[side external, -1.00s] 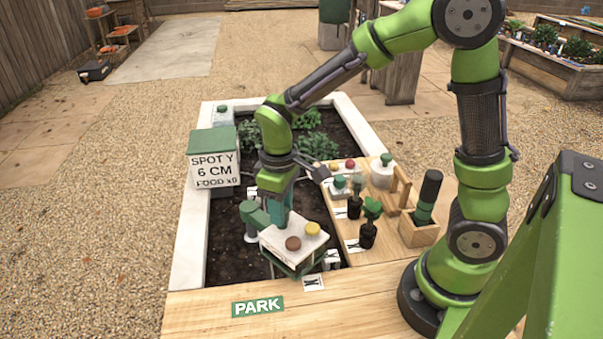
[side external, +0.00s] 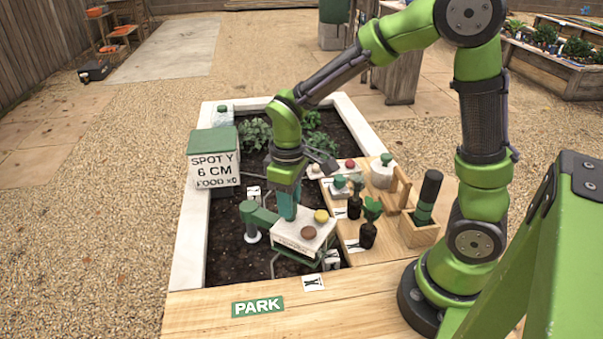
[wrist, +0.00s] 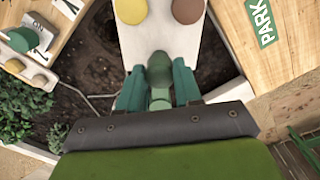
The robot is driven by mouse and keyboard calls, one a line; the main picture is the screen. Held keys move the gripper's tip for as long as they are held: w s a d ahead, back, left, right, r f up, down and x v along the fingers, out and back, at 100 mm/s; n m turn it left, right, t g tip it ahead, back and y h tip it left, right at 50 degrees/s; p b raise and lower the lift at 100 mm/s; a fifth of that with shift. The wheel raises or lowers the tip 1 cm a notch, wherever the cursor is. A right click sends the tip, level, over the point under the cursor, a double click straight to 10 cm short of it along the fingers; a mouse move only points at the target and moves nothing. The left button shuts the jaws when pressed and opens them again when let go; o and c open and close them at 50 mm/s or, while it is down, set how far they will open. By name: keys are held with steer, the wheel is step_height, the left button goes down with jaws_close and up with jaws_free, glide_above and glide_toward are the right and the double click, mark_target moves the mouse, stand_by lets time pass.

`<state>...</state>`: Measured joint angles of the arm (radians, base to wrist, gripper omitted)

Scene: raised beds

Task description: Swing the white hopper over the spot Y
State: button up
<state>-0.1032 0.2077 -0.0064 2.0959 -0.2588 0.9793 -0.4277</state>
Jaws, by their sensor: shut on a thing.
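The white hopper (side external: 290,241) is a box with a brown and a yellow cap on top, beside a green post arm (side external: 258,215) over the soil. It fills the top middle of the wrist view (wrist: 165,40). A sign (side external: 214,170) reads "SPOT Y 6 CM FOOD x0". Small white marker cards (side external: 313,282) stand around the soil; their letters are too small to read surely.
A wooden shelf at the right holds seedling plugs (side external: 368,235), a white bottle (side external: 382,172) and a red-capped block. A wooden box (side external: 419,230) holds a dark green tool. Leafy plants (side external: 255,133) grow at the bed's far end. A PARK label (side external: 257,307) marks the front board.

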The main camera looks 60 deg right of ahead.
steer(key=shift+w+d, duration=0.1)
steer(key=shift+d, duration=0.35)
steer(key=shift+w+d, duration=0.2)
steer(key=shift+d, duration=0.7)
steer(key=shift+w+d, duration=0.35)
steer(key=shift+d, duration=0.55)
